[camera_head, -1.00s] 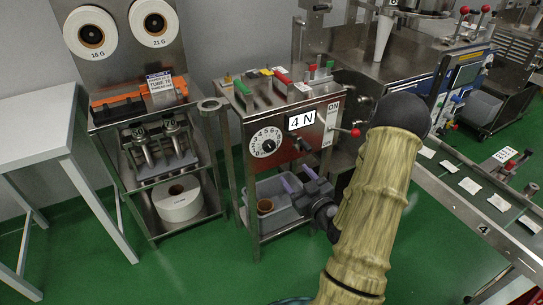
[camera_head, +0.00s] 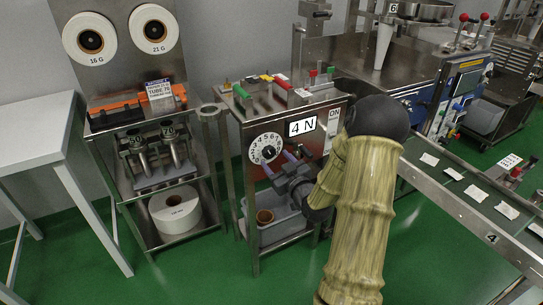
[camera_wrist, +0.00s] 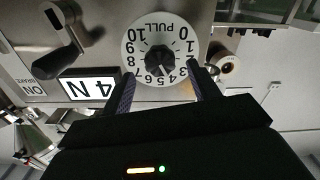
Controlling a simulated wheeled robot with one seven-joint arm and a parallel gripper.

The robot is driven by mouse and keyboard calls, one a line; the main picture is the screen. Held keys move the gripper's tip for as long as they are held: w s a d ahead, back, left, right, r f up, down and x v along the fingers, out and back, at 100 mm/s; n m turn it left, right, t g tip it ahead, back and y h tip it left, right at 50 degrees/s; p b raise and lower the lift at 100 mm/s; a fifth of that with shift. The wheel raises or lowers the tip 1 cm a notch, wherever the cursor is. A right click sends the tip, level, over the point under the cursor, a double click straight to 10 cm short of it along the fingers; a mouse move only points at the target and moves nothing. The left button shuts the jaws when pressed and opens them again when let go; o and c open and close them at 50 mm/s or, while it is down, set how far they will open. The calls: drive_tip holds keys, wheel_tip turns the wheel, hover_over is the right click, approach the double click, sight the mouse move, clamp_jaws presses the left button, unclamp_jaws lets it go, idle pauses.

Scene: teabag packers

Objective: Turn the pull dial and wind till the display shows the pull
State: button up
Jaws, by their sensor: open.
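The pull dial (camera_head: 265,149) is a white numbered disc with a dark knob at its centre, on the front of a steel cabinet. It also shows upside down in the wrist view (camera_wrist: 160,50), marked PULL from 0 to 10. The exact knob setting is hard to tell. A white plate reading 4 N (camera_head: 302,127) is beside the dial. A dark winding crank (camera_wrist: 65,42) shows near the dial in the wrist view. My gripper (camera_head: 280,163) is open and empty, its purple fingers pointing at the dial. In the wrist view the fingers (camera_wrist: 162,84) flank its lower edge, apart from the knob.
Coloured handles (camera_head: 265,78) line the cabinet top. A grey bin (camera_head: 281,226) with a brown roll sits on the shelf below. A conveyor (camera_head: 470,205) with small packets runs at right. A white table (camera_head: 30,130) stands at left, with green floor (camera_head: 190,270) open in front.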

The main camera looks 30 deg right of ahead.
sight(270, 154)
drive_tip(key=w, duration=0.4)
drive_tip(key=shift+a, duration=0.1)
drive_tip(key=c, duration=1)
drive_tip(key=shift+o, duration=0.2)
drive_tip(key=shift+m, duration=0.3)
drive_tip(key=m+p, duration=0.1)
drive_tip(key=m, duration=0.3)
drive_tip(key=shift+m, duration=0.4)
drive_tip(key=o, duration=1)
drive_tip(key=shift+c, duration=0.2)
